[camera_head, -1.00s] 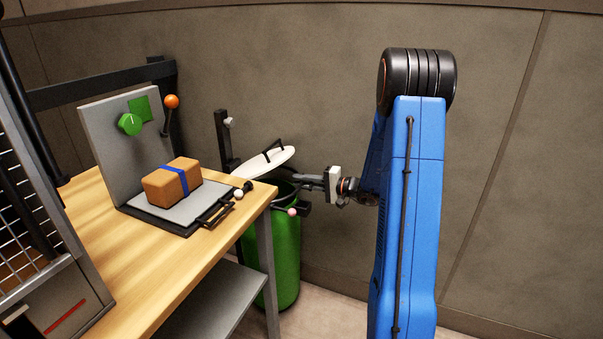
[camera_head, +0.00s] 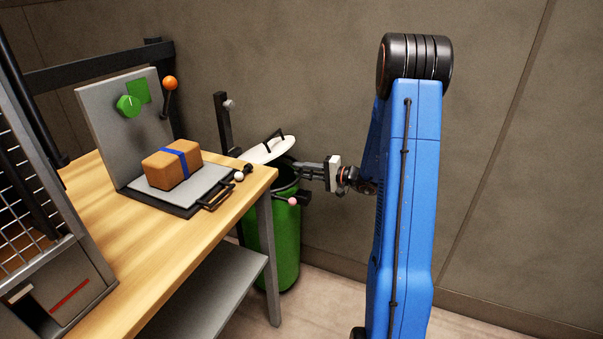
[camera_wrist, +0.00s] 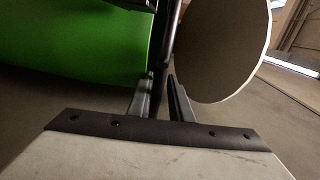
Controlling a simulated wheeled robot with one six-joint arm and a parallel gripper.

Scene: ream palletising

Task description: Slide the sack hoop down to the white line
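The sack hoop (camera_head: 288,191) is a dark ring at the mouth of a tall green sack (camera_head: 287,245), beyond the table's right end. A white round lid (camera_head: 262,152) with a black handle stands tilted over it. My gripper (camera_head: 301,169) reaches in from the right at the hoop's rim. In the wrist view my gripper (camera_wrist: 161,78) has its two fingers close on both sides of a dark bar (camera_wrist: 168,38), which looks like part of the hoop. The green sack (camera_wrist: 75,50) lies left of the bar, the lid (camera_wrist: 222,45) right. I cannot make out the white line.
A wooden table (camera_head: 130,270) with a steel leg stands left of the sack. It carries a brown ream with a blue band (camera_head: 172,165) on a grey tray. A dark post (camera_head: 223,122) rises behind the lid. A wall stands close behind.

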